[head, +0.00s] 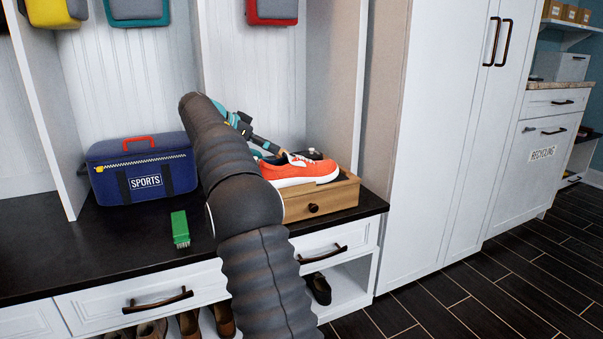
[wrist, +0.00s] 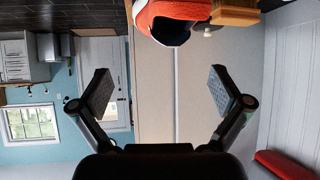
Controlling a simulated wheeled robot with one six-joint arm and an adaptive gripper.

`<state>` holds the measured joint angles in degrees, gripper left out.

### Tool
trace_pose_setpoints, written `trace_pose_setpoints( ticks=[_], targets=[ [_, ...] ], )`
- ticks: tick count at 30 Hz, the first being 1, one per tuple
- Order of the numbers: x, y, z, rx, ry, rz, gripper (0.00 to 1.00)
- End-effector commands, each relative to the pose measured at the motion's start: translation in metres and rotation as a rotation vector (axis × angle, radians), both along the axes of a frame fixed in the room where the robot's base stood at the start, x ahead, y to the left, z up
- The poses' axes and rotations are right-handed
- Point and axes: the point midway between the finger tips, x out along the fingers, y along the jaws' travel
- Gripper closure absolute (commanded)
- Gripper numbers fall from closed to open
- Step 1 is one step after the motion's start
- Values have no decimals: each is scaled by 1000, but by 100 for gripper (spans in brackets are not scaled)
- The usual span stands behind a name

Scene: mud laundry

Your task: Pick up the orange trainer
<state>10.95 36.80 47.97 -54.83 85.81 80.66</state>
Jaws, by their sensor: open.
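The orange trainer (head: 312,172), with a white sole, lies on top of a small wooden drawer box (head: 335,199) on the dark bench top. In the wrist view the trainer (wrist: 176,22) shows at the top edge, cut off, with its dark opening visible. My gripper (wrist: 164,90) is open and empty, its two padded fingers spread wide with the trainer apart from them. In the head view my gripper (head: 272,148) is at the trainer's left end, partly hidden behind my arm.
A cubby divider (head: 338,90) rises just behind the box. A tall white cabinet (head: 440,130) stands to the right. Small dark items sit behind the trainer.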

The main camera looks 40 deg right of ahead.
Motion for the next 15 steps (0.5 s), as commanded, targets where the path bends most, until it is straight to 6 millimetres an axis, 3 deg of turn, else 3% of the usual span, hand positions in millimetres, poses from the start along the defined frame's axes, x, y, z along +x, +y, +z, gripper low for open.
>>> trace_pose_setpoints(
  ticks=[15],
  targets=[
    [-2,-65,-45,-1,-1,-3,0]
  ],
)
